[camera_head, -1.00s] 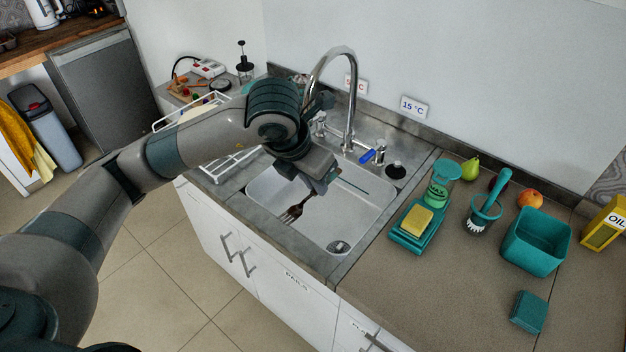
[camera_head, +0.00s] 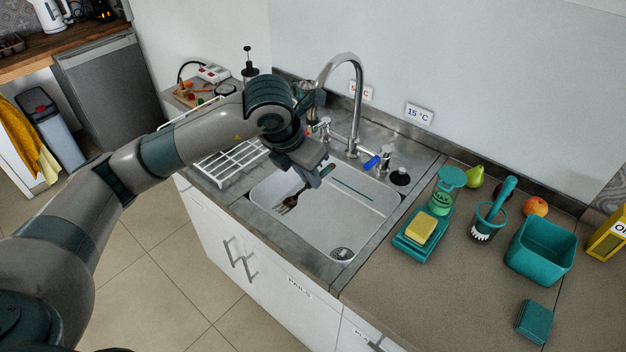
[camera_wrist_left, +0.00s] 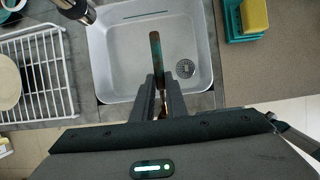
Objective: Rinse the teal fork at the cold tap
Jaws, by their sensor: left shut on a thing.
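The teal fork shows its brown-stained tines (camera_head: 288,203) below my left gripper (camera_head: 316,176), over the white sink basin (camera_head: 345,222). My left gripper is shut on the fork. In the left wrist view the fork's teal handle end (camera_wrist_left: 156,48), with brown stain, sticks out beyond the fingertips (camera_wrist_left: 160,88). The cold tap's blue lever (camera_head: 371,162) is right of the tall chrome spout (camera_head: 357,105), below the 15 °C sign (camera_head: 418,114). My arm hides the spout's outlet in the head view. I see no water stream. My right gripper is not in view.
A white dish rack (camera_head: 232,162) stands left of the basin. The drain (camera_head: 342,254) is at the basin's front.

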